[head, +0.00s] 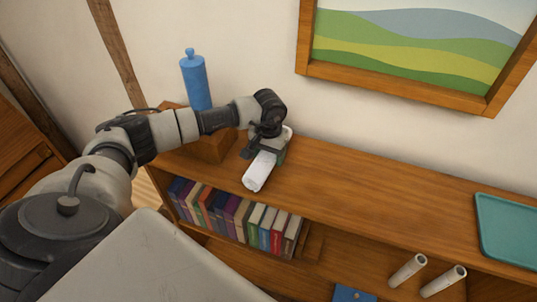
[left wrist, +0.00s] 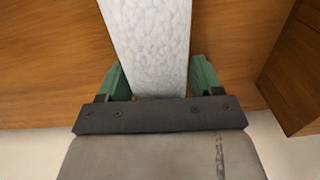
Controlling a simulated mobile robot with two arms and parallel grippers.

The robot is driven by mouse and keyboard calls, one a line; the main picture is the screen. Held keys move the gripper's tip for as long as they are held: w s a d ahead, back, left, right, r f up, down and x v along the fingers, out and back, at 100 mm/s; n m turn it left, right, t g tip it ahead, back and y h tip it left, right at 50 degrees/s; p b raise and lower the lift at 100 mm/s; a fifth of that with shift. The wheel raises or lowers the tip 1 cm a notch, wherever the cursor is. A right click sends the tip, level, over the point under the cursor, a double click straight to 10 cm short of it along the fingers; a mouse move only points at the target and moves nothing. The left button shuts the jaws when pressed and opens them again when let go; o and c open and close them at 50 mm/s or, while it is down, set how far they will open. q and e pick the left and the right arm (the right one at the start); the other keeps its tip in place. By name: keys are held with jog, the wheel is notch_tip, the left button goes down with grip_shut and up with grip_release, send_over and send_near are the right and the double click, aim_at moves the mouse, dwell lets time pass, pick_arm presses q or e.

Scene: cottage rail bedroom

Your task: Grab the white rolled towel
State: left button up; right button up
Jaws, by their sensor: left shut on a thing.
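The white rolled towel (head: 260,171) is at the left part of the wooden shelf top, under my left gripper (head: 268,150). In the left wrist view the towel (left wrist: 148,45) runs up from between the two green fingers of my left gripper (left wrist: 160,80), which are shut on it from both sides. I cannot tell whether the towel touches the shelf top or is lifted. The gripper hides part of the towel in the head view. My right gripper is not in view.
A blue bottle (head: 195,82) stands behind my left arm near a wooden box (head: 208,148). A teal tray (head: 508,232) lies at the right. Two white rolls (head: 442,281) stand lower right. A framed picture (head: 415,50) hangs above. The middle shelf top is clear.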

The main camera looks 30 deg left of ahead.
pick_arm(q)
jog(key=shift+c, duration=0.7)
jog(key=shift+r, duration=0.1)
